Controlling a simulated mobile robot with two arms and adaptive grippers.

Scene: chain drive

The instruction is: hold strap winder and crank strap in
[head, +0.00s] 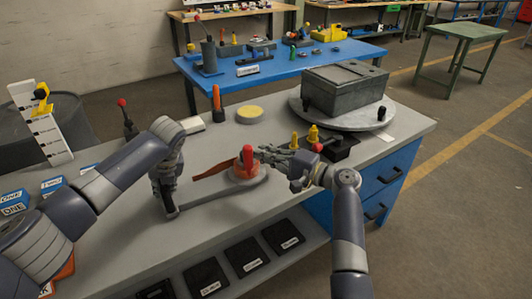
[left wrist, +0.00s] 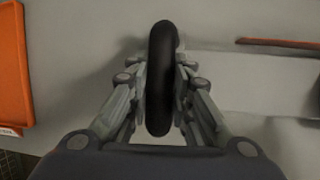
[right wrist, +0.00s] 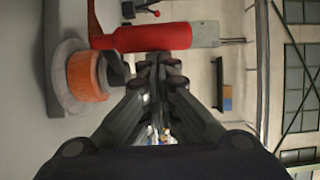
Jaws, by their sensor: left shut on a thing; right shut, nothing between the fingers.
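The strap winder (head: 218,192) lies on the grey workbench, with a grey body, an orange-red drum and a dark upright grip at its left end. My left gripper (head: 168,182) is shut on that dark grip (left wrist: 160,85). A rust-orange strap (head: 208,172) runs left from the drum; part of it shows in the left wrist view (left wrist: 285,44). The red crank handle (head: 248,154) stands over the drum. My right gripper (head: 272,153) is shut and empty just right of the handle. In the right wrist view, the handle (right wrist: 150,37) lies just beyond the fingertips, beside the orange drum (right wrist: 88,77).
Yellow-topped pieces (head: 313,133) and a dark block with a red knob stand close behind my right gripper. A grey box (head: 345,88) sits on a round plate at the back right. A yellow disc (head: 249,114) and an orange-handled tool (head: 217,100) stand behind the winder.

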